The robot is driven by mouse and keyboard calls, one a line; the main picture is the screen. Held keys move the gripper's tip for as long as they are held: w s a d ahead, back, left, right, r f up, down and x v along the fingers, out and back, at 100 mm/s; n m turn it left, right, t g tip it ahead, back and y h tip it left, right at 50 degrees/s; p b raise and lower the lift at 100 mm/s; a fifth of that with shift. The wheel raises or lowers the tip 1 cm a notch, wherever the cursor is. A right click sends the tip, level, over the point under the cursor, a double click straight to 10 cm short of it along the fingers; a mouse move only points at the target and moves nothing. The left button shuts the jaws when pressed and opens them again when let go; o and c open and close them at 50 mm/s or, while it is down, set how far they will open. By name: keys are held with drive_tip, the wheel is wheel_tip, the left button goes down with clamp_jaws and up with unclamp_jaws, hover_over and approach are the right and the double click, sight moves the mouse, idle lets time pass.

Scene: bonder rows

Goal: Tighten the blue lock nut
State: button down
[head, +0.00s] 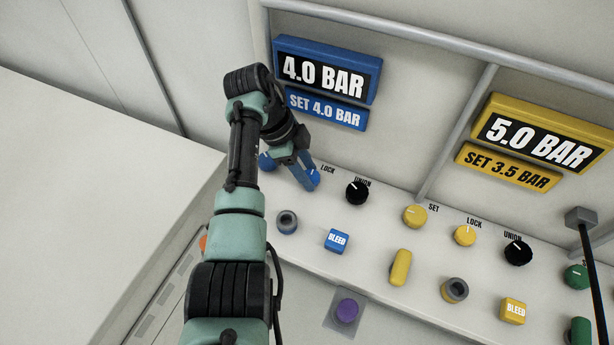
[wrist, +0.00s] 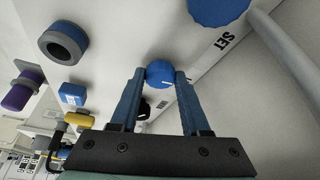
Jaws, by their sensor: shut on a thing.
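The blue lock nut (head: 313,179) is a small round knob with a white mark, beside the LOCK label on the pale panel. In the wrist view the blue lock nut (wrist: 160,74) sits between my two blue fingertips, one on each side. My gripper (head: 306,180) is shut on it, and it also shows in the wrist view (wrist: 160,80). In the head view the fingers partly cover the nut. The larger blue SET knob (head: 266,160) is to its left, partly hidden by my arm; it shows at the top of the wrist view (wrist: 218,8).
The blue display (head: 330,68) reads 4.0 BAR, with SET 4.0 BAR below. A black union knob (head: 357,191), a blue BLEED button (head: 337,240) and a grey-blue port (head: 287,222) are close by. Yellow controls (head: 415,216) lie to the right. A grey pipe (head: 456,130) rises between the displays.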

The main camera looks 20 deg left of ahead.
drive_tip(key=shift+m, duration=0.4)
drive_tip(key=shift+c, duration=1.9)
unclamp_jaws()
drive_tip(key=shift+b, duration=0.3)
drive_tip(key=p+v, duration=0.1)
drive_tip(key=v, duration=1.2)
drive_tip(key=shift+w+p, duration=0.25)
drive_tip(key=shift+p, duration=0.05)
